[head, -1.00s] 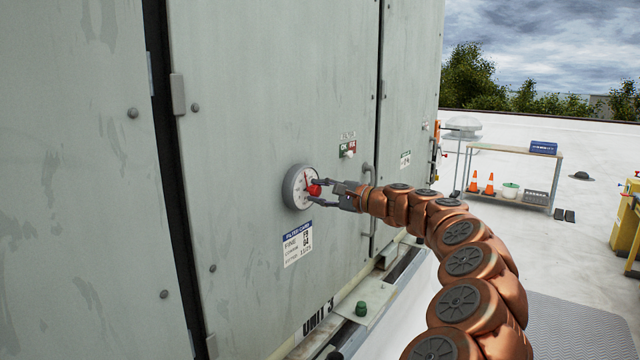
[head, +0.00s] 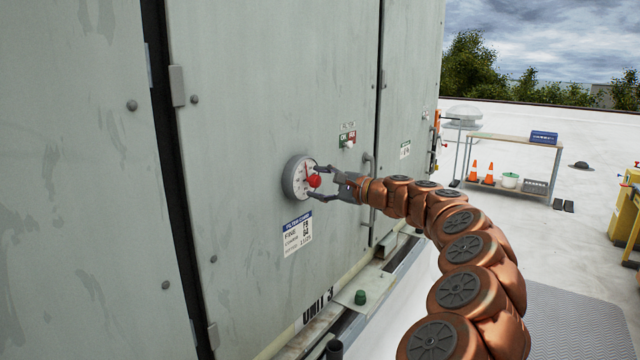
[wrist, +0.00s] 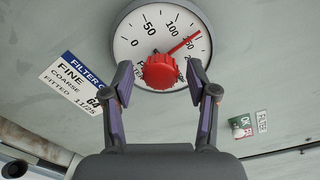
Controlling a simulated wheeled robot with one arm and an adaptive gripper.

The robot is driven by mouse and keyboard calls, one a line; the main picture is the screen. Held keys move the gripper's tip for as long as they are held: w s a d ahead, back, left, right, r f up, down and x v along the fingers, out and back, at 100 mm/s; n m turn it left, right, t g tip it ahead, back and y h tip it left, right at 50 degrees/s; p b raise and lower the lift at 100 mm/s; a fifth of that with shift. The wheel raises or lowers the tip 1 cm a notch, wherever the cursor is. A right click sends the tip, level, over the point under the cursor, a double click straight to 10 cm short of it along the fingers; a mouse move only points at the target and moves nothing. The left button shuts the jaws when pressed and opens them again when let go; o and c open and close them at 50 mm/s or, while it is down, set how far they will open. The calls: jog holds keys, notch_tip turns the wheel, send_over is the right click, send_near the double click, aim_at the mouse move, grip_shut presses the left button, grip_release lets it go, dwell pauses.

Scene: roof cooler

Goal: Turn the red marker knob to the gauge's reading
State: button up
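The round gauge (head: 294,180) with a white face is on the grey cabinet door. It also shows in the wrist view (wrist: 133,24), with 0, 50 and 100 readable. The red knob (wrist: 160,71) sits at the gauge's centre; it also shows in the head view (head: 314,181). A thin red pointer (wrist: 186,43) runs from behind the knob to the upper right, past the 100 mark. I cannot make out a separate needle. My gripper (head: 313,182) is open, one finger on each side of the knob, with gaps showing in the wrist view.
A filter label (head: 298,236) is below the gauge. A small green-and-red plate (head: 347,140) and a door handle (head: 368,175) are to the right.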

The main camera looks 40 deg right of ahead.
jog(key=v, duration=1.2)
dwell(0.6)
